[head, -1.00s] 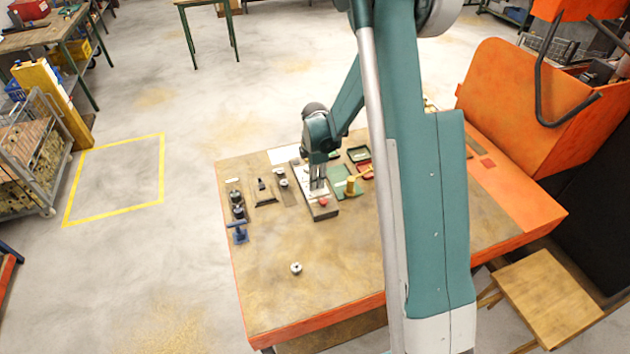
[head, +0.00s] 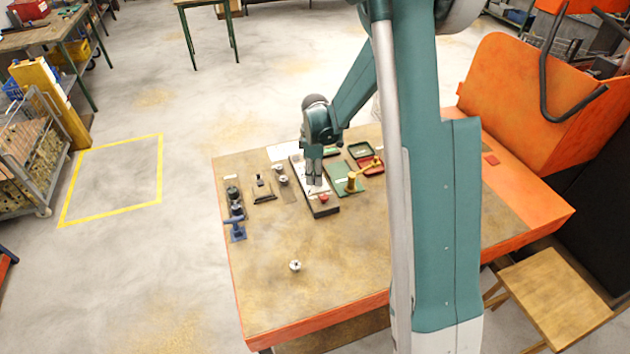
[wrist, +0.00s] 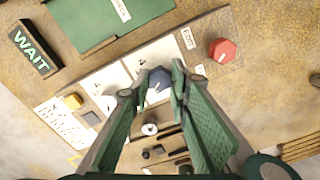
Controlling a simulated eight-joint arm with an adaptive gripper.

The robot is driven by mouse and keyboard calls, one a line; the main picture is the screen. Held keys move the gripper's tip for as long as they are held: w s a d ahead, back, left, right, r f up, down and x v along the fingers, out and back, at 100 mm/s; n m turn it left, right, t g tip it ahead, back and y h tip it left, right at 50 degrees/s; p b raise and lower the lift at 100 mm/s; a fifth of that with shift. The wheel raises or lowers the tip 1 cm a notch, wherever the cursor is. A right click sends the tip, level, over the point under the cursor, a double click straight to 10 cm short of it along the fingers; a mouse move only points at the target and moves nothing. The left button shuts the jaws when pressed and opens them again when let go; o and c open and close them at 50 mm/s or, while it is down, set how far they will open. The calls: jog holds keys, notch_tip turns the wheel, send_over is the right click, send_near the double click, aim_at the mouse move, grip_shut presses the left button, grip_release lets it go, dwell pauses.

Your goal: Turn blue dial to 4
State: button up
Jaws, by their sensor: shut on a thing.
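The blue dial (wrist: 158,80) is a dark blue knob on a white plate of the control panel (head: 323,211), seen near the middle of the wrist view. My gripper (wrist: 156,88) has its two green fingers closed on either side of it. In the head view my gripper (head: 315,180) points down over the panel and hides the blue dial. The dial's setting and most of its scale marks are too small or covered to read. A red dial (wrist: 222,51) sits farther along the same panel; it also shows in the head view (head: 324,198).
A WAIT sign (wrist: 35,48) and a yellow button (wrist: 72,101) are left in the wrist view. A green mat (head: 342,171) with a brass-coloured piece (head: 353,182) lies right of the panel. A blue tool (head: 236,228) stands left. The table's front is mostly clear.

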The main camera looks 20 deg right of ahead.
jog(key=m+b, duration=0.2)
jog(key=m, duration=0.2)
jog(key=shift+f+m+b, duration=0.15)
jog(key=shift+m+b, duration=0.15)
jog(key=shift+b, duration=0.05)
jog(key=m+b, duration=0.1)
jog(key=m, duration=0.2)
jog(key=shift+m+b, duration=0.35)
jog(key=shift+m, duration=0.05)
jog(key=m+b, duration=0.1)
jog(key=m, duration=0.3)
jog(key=m+b, duration=0.1)
jog(key=m, duration=0.3)
jog(key=shift+m+b, duration=0.3)
jog(key=shift+m, duration=0.1)
jog(key=o, duration=0.9)
jog(key=shift+r, duration=0.3)
